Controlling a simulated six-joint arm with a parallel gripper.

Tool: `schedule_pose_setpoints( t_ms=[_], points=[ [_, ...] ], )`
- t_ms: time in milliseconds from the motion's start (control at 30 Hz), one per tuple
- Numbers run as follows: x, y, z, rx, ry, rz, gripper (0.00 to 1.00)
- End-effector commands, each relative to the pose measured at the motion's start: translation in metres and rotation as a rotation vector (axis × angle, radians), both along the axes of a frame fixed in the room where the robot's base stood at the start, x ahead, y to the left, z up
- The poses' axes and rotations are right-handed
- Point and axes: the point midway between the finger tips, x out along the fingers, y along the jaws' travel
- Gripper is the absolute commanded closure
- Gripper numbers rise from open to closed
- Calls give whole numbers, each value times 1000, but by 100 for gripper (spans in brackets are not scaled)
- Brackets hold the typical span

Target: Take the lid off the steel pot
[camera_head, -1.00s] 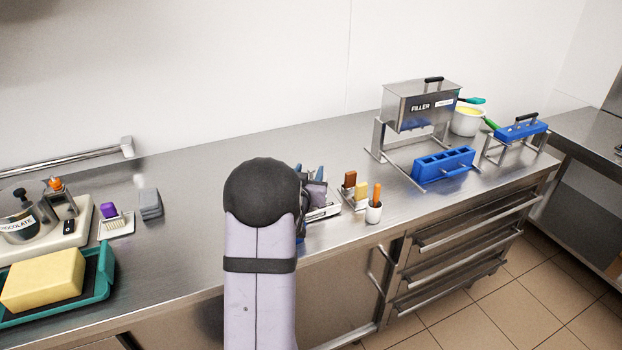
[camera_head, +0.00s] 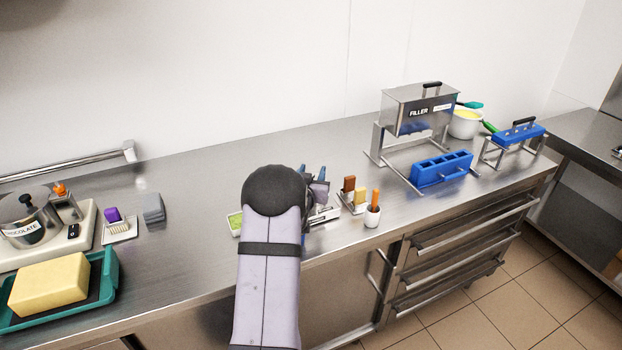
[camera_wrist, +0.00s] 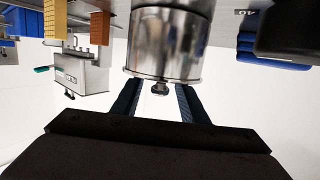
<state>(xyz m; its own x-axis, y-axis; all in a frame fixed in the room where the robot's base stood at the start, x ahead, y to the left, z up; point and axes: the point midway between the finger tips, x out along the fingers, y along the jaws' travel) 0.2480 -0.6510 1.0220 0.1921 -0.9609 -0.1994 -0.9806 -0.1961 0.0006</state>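In the wrist view, which is upside down, a shiny steel pot (camera_wrist: 165,45) hangs in front of my gripper. Its lid (camera_wrist: 163,76) is on, with a small steel knob (camera_wrist: 160,89) in the middle. My gripper (camera_wrist: 157,92) is open. Its two dark blue fingers stand on either side of the knob, with gaps visible on both sides. In the head view my arm hides this pot, and only the bluish fingers (camera_head: 318,178) show past the arm's rounded joint. A separate steel pot labelled chocolate (camera_head: 24,222), with a black knob, stands at the far left.
A holder with brown and yellow blocks (camera_head: 355,190) and a white cup (camera_head: 372,217) stand right of my arm. The filler (camera_head: 418,112) and blue mould (camera_head: 441,170) are farther right. A grey block (camera_head: 153,208) lies left, with bare counter (camera_head: 190,235) between.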

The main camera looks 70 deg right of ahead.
Motion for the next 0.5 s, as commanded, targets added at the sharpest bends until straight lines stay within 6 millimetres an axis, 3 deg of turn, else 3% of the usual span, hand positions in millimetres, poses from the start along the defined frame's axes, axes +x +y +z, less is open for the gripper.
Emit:
schedule_pose_setpoints(
  t_ms=[200, 500],
  points=[
    [3, -17, -2, 0, 0, -1, 60],
    [4, -20, -4, 0, -1, 0, 60]
  ],
)
